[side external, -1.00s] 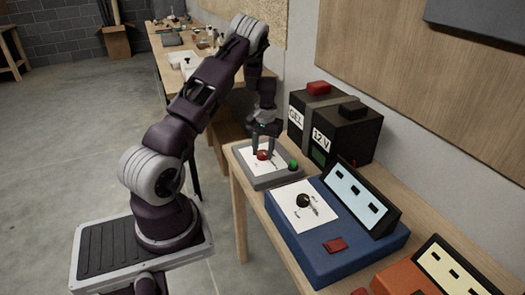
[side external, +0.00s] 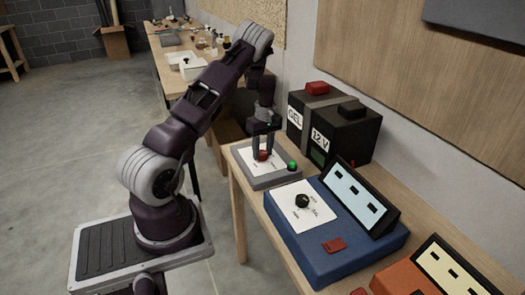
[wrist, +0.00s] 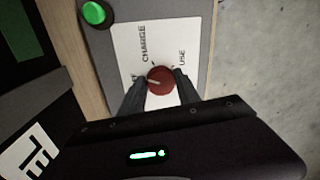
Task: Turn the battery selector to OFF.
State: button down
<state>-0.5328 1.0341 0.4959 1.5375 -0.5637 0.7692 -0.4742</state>
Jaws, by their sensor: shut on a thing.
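The battery selector is a red round knob (wrist: 160,80) on a white label plate (wrist: 125,40), set on a grey box (side external: 262,182). The plate reads CHARGE and USE in the wrist view; a third label at the left is partly hidden by a finger. A pale mark on the knob points left, toward that partly hidden label. My gripper (wrist: 158,88) is shut on the knob, with one finger on each side. In the side view, my gripper (side external: 263,155) points down at the knob from above.
A green light (wrist: 95,13) sits on the grey box beside the plate. A black battery labelled GEL 12V (side external: 335,125) stands close behind. A blue box with a black knob (side external: 302,201) and a tilted panel is at the right. Open floor lies to the left.

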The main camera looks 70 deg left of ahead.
aim_at(264, 152)
jog(key=n, duration=0.4)
jog(key=shift+a+n, duration=0.15)
jog(key=shift+n, duration=0.25)
dwell(0.4)
jog(key=c, duration=0.9)
grip_release()
jog(key=r, duration=0.7)
jog(key=shift+w+a+r, duration=0.1)
jog(key=shift+w, duration=0.1)
